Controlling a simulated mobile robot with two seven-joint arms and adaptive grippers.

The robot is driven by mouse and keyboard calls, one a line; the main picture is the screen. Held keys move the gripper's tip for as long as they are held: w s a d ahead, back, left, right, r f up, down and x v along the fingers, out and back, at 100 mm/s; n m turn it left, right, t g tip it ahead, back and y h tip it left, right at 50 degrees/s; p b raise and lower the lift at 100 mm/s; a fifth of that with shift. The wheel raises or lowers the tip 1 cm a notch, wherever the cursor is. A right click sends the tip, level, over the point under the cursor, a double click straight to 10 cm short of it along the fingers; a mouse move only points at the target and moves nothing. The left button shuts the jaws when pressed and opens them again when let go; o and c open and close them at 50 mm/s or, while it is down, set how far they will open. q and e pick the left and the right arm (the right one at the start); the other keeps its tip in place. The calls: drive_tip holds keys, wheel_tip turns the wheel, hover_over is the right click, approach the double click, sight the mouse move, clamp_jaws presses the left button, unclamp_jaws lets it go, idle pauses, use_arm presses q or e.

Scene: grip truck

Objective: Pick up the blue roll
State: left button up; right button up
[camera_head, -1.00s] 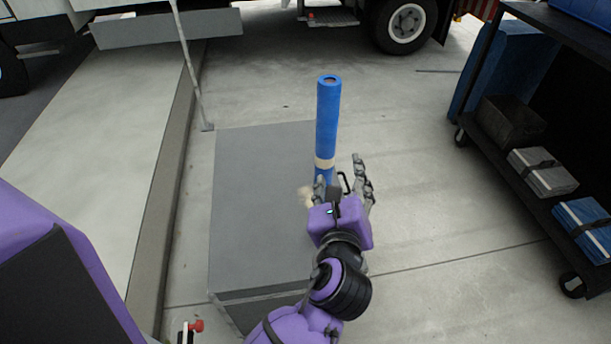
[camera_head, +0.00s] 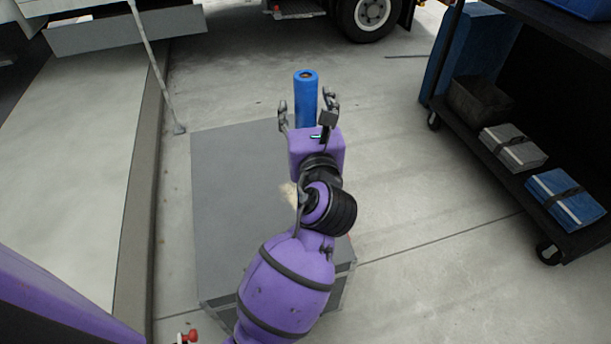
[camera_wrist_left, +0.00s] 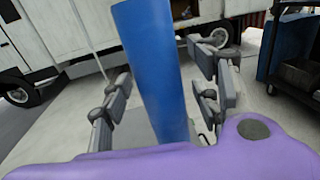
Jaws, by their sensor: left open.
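The blue roll (camera_head: 306,88) stands upright on the grey box (camera_head: 228,190), near its far right edge. My left gripper (camera_head: 308,105) is open with its fingers on either side of the roll in the head view and hides the roll's lower part. In the left wrist view the roll (camera_wrist_left: 158,70) rises between the two open fingers (camera_wrist_left: 162,92), slightly tilted in the picture. A gap shows between the roll and the left finger; contact on the right cannot be told. My right gripper is not in view.
A black wheeled cart (camera_head: 500,190) with boxes on its shelf stands at the right. A pale raised ledge (camera_head: 75,170) and a thin post (camera_head: 155,70) are at the left. A truck wheel (camera_head: 370,14) is at the back. Concrete floor between box and cart is clear.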

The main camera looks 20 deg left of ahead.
sight(306, 75)
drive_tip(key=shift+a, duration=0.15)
use_arm(q)
drive_tip(key=c, duration=0.5)
clamp_jaws()
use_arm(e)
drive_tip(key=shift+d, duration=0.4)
use_arm(q)
wheel_tip(306, 75, up, 10)
drive_tip(key=shift+f+p, duration=0.25)
drive_tip(key=shift+p, duration=0.85)
drive_tip(key=shift+r, duration=0.4)
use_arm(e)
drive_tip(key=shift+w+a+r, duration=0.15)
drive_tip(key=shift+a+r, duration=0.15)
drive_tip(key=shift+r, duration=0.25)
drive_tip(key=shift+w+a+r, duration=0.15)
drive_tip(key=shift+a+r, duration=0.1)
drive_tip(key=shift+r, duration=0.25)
